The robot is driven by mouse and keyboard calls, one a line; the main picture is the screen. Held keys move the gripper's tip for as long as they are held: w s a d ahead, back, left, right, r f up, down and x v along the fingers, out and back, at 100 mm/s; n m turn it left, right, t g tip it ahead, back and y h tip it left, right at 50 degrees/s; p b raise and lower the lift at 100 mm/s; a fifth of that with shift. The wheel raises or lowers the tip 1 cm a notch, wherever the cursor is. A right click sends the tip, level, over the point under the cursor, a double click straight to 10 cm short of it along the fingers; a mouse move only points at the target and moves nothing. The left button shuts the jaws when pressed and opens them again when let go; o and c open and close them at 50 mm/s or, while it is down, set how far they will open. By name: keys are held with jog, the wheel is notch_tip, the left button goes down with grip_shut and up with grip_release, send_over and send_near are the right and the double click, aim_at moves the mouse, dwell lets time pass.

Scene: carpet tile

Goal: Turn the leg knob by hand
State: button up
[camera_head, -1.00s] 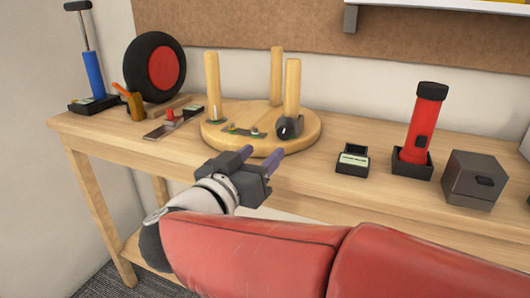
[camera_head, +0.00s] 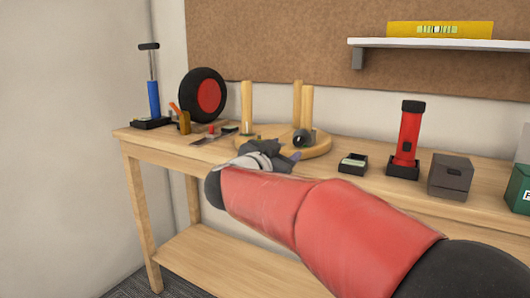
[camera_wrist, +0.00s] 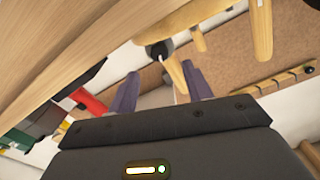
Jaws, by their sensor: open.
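An upturned round wooden stool seat (camera_head: 252,131) lies on the workbench with three legs pointing up. A black knob (camera_head: 302,138) sits low on the front right leg (camera_head: 306,108). In the wrist view the knob (camera_wrist: 158,50) appears just beyond my fingertips, roughly centred between them. My gripper (camera_head: 287,151) is in front of the seat, below the knob in the head view, and its own arm partly hides it. In the wrist view my gripper (camera_wrist: 160,72) has its two purple fingers spread with nothing clamped; contact with the knob cannot be seen.
On the workbench (camera_head: 345,183), a wheel (camera_head: 206,94), blue pump (camera_head: 153,98) and small tools stand left. A small black tray (camera_head: 353,163), red flashlight (camera_head: 408,137) and grey box (camera_head: 450,177) stand right. A shelf (camera_head: 440,43) is above.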

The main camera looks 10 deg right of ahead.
aim_at(297, 142)
jog(key=x, duration=0.8)
jog(key=c, duration=1)
jog(key=shift+o, duration=0.2)
jog(key=n+p, duration=0.1)
jog(key=p, duration=0.2)
jog(key=shift+r, duration=0.25)
jog(key=shift+f, duration=0.2)
jog(key=o, duration=1)
jog(key=shift+c, duration=0.2)
jog(key=shift+s, duration=0.1)
jog(key=v, duration=0.7)
jog(key=shift+s+a+f, duration=0.1)
jog(key=shift+s+a, duration=0.15)
jog(key=shift+s, duration=0.05)
